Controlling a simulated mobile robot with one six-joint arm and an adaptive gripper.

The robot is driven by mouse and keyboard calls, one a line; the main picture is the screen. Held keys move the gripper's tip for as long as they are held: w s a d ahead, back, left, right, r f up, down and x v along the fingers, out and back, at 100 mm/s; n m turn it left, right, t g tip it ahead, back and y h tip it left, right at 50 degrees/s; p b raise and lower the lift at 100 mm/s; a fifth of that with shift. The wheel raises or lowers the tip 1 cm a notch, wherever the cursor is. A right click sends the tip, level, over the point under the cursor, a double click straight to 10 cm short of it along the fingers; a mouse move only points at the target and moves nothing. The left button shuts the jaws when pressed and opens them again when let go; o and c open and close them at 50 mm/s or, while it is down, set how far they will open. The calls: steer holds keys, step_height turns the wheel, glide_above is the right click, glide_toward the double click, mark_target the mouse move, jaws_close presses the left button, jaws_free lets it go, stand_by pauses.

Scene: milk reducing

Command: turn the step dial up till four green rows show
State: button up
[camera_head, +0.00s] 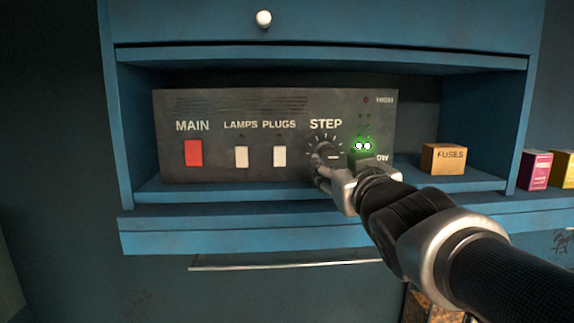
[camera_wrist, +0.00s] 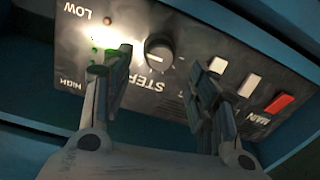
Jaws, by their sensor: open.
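The step dial (camera_head: 322,150) is a dark round knob under the STEP label on the grey panel (camera_head: 215,160). In the wrist view the dial (camera_wrist: 158,46) shows whole, with a short pale mark on its face. My gripper (camera_head: 340,162) is in front of the dial and partly covers it in the head view. In the wrist view my gripper (camera_wrist: 170,58) is open, one finger on either side of the dial, with gaps on both sides. Green lamps (camera_head: 362,145) glow in one bright row right of the dial; small lamps above look dim. My finger may hide lower lamps.
A red MAIN switch (camera_head: 194,153) and white LAMPS (camera_head: 241,157) and PLUGS (camera_head: 279,156) switches are left of the dial. A FUSES box (camera_head: 443,159) stands on the shelf at right. The blue cabinet (camera_head: 125,130) encloses the panel. Purple and yellow boxes stand farther right.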

mark_target(329, 158)
steer(key=w, duration=0.5)
steer(key=shift+w+a, duration=0.1)
steer(key=shift+w, duration=0.15)
steer(key=shift+c, duration=0.4)
steer(key=c, duration=1)
steer(key=shift+m, duration=2.9)
